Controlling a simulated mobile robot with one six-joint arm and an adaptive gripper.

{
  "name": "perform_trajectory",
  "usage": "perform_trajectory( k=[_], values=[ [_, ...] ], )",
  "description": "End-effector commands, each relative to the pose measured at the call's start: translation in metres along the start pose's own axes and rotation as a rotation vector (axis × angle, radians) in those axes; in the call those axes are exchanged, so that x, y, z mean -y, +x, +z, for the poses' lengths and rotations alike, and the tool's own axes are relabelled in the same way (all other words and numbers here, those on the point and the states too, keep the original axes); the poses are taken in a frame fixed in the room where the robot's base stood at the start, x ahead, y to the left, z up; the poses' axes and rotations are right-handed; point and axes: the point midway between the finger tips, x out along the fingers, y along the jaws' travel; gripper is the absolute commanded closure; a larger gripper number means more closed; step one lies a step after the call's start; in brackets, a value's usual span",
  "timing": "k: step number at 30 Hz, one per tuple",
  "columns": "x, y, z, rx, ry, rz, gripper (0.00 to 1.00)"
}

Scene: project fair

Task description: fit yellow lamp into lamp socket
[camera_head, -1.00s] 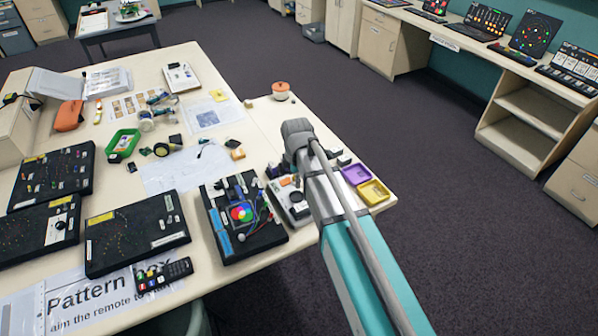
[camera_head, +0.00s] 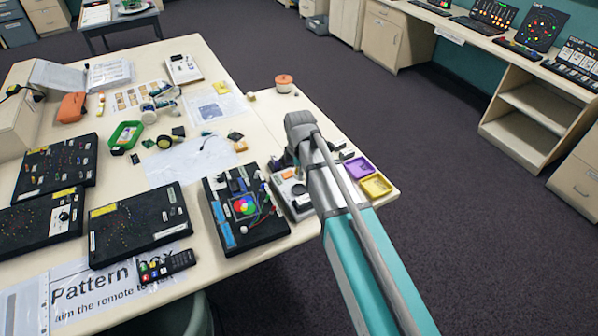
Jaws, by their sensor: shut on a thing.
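My gripper (camera_head: 287,160) is at the end of my grey and teal arm, low over the right part of the table. Its fingers are mostly hidden behind my wrist. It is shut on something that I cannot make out. No yellow lamp can be picked out in this view. A grey-white device with an orange part (camera_head: 290,191) lies just below my gripper in the picture, partly covered by my arm. I cannot make out a lamp socket on it, and I cannot tell whether the held thing touches anything.
A black box with a coloured disc (camera_head: 235,228) lies left of the grey device. A purple tray (camera_head: 359,167) and a yellow tray (camera_head: 377,186) lie right of my arm near the table edge. An orange-lidded pot (camera_head: 284,83) stands behind. The table top between pot and gripper is mostly clear.

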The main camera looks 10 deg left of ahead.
Motion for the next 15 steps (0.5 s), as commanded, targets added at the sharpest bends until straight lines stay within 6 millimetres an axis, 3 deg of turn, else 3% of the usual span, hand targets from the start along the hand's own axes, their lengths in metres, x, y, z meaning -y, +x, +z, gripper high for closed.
perform_trajectory(
  k=[15],
  values=[
    [-0.019,0.005,0.004,-0.005,-0.386,-0.014,0.86]
  ],
)
